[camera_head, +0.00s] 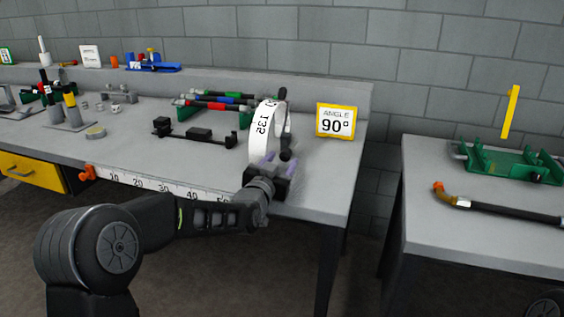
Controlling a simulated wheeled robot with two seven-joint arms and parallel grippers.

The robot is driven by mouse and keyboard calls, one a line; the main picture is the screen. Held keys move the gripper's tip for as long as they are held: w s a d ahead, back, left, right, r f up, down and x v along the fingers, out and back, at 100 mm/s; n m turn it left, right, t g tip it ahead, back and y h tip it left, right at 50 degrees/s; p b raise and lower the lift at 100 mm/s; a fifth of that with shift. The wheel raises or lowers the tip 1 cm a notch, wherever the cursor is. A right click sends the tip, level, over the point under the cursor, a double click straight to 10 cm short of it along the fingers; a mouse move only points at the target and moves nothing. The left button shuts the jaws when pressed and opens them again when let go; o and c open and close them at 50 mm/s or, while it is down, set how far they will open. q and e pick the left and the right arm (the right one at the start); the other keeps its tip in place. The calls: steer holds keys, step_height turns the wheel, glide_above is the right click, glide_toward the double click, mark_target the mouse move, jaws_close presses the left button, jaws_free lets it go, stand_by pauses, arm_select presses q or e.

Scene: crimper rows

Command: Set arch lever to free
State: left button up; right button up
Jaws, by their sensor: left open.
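A white curved scale, the arch (264,129), stands upright on the right part of the workbench, with black figures on its face. A black lever (283,121) with a rounded top stands beside the arch, on its right; which setting it is at I cannot read. My left gripper (275,165) is open at the front of the arch, low near its foot, with pale purple fingertips. Whether the fingers touch the arch or lever I cannot tell. My left gripper and wrist hide part of the base. My right gripper is out of view.
A yellow-framed 90° sign (336,121) stands right of the arch. Rods on a green rack (212,104) and a black fixture (196,135) lie to the left. A ruler strip (150,184) runs along the front edge. A second table (425,198) with a green cradle (508,162) stands right, across a gap.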

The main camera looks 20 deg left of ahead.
arm_select(q)
steer(key=shift+w, duration=0.3)
jaws_close()
stand_by(0.4)
stand_by(0.9)
